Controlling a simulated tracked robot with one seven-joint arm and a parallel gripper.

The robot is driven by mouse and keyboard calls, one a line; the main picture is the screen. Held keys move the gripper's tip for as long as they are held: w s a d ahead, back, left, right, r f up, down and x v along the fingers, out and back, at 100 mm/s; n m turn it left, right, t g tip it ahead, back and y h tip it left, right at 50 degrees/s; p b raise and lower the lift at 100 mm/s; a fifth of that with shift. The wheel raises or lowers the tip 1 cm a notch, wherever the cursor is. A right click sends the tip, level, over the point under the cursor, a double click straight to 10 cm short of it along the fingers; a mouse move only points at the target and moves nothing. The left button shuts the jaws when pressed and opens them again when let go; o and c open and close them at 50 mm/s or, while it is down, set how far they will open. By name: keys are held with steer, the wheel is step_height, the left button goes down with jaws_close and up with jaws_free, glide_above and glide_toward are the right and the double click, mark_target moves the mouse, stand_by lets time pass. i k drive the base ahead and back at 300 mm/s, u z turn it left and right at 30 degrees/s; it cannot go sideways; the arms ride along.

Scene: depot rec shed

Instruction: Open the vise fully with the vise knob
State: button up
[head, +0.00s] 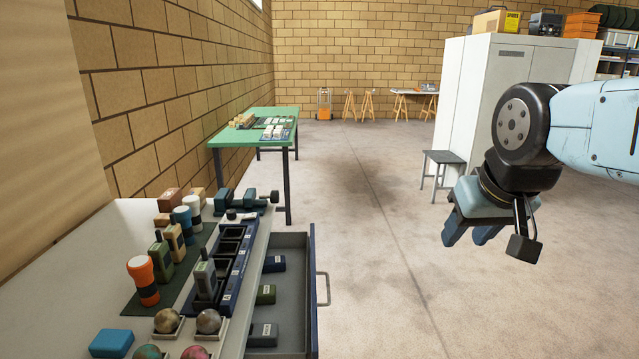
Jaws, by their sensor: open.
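What looks like the vise (236,201) is a small blue-green and dark device at the far end of the white bench, on the left side of the head view. A dark round knob (274,196) sticks out at its right end, near the bench edge. The vise is small in the picture, so I cannot tell how wide its jaws stand. My gripper (470,236) is open and empty. It hangs in the air at the right, over the floor and well apart from the vise and its knob.
The white bench (65,275) carries handheld radios, a dark charging rack (233,262), a blue box (111,343) and several balls in trays. An open drawer (290,325) juts from its right side. A green table (222,138) stands beyond. Floor between bench and gripper is clear.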

mark_target(274, 196)
steer(key=z, duration=0.2)
steer(key=i, duration=1.65)
steer(key=u, duration=0.75)
steer(key=k, duration=0.8)
steer(key=u, duration=0.25)
steer(key=i, duration=0.8)
steer(key=z, duration=0.1)
